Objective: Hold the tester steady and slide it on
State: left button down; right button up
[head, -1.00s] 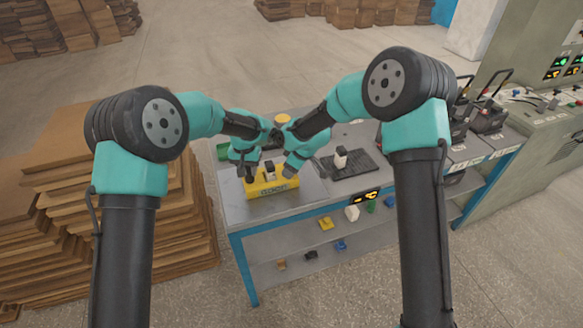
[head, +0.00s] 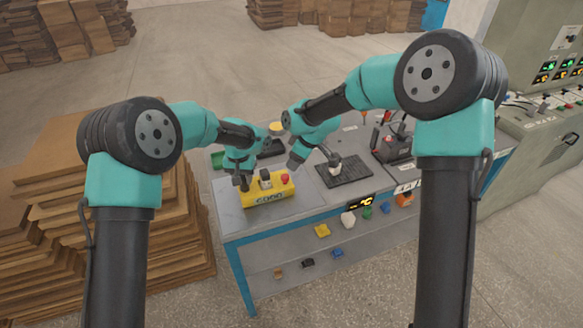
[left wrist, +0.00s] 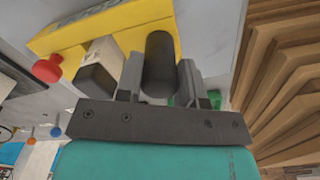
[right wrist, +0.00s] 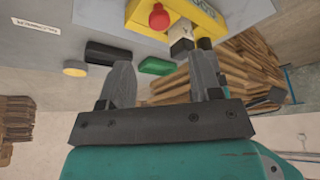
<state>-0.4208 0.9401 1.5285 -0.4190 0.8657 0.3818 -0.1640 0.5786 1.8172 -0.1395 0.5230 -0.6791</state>
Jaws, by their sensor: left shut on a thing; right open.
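The yellow tester (head: 262,199) stands on the left part of the bench, with a red knob (head: 284,178) at its right end. A pale block with a dark top (left wrist: 97,72) sits on it, between the knob and a black upright handle (left wrist: 160,62). My left gripper (head: 244,182) is shut on the black handle, one finger on each side of it in the left wrist view. My right gripper (head: 293,162) is open and empty, above and to the right of the tester. The right wrist view shows nothing between its fingers (right wrist: 162,75).
A dark mat (head: 352,176) with a small pale object (head: 334,160) lies right of the tester. A green item (right wrist: 157,66), a black item (right wrist: 110,53) and a yellow disc (right wrist: 75,69) lie behind. Several small coloured parts are on the lower shelf. Cardboard stacks (head: 50,230) stand left.

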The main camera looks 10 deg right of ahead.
jog(key=shift+v, duration=1.15)
pick_arm(q)
jog(key=c, duration=0.7)
grip_release()
jog(key=shift+o, duration=0.2)
notch_tip(320, 180, up, 12)
